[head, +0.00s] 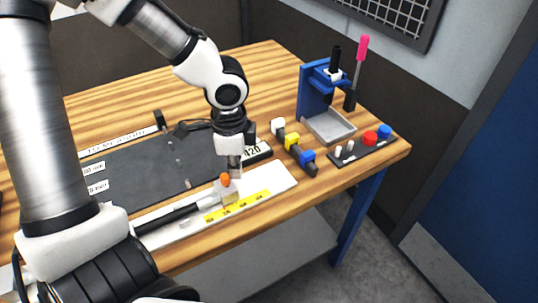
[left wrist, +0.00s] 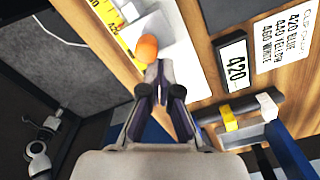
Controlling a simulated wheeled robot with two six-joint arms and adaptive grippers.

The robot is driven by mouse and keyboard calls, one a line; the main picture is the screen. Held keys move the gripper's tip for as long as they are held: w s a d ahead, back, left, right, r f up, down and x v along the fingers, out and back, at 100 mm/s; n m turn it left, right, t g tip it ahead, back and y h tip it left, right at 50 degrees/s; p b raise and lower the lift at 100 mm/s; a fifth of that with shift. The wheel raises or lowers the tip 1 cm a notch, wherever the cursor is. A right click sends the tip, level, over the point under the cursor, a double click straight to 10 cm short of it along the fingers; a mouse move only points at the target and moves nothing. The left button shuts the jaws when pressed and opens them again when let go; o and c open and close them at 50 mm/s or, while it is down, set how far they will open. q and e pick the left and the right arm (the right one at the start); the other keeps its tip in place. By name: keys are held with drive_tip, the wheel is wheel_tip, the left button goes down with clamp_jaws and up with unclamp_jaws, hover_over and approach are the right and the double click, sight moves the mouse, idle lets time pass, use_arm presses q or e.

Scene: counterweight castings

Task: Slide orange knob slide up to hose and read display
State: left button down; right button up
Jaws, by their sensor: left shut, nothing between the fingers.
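The orange knob (head: 225,180) sits on a pale slide block (head: 228,193) on the white board (head: 283,181), beside a yellow scale (head: 240,205). A black rod, likely the hose (head: 172,218), lies along the board left of the block. My left gripper (head: 235,172) points down, shut and empty, just behind the knob. In the left wrist view the shut fingertips (left wrist: 161,68) are right beside the knob (left wrist: 146,48); I cannot tell whether they touch. The display (left wrist: 236,64) reads 420 and partly shows in the head view (head: 254,151). My right gripper is out of view.
A clip chart (left wrist: 288,35) reads 420 blue, 440 yellow, 460 white. A dark bar with white, yellow and blue clips (head: 293,144) lies right of the display. A blue stand (head: 313,92) and a red and blue button panel (head: 365,148) are farther right. A dark panel (head: 140,182) lies behind the board.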

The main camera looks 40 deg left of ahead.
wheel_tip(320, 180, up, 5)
drive_tip(key=p, duration=0.4)
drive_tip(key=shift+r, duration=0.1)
idle(0.3)
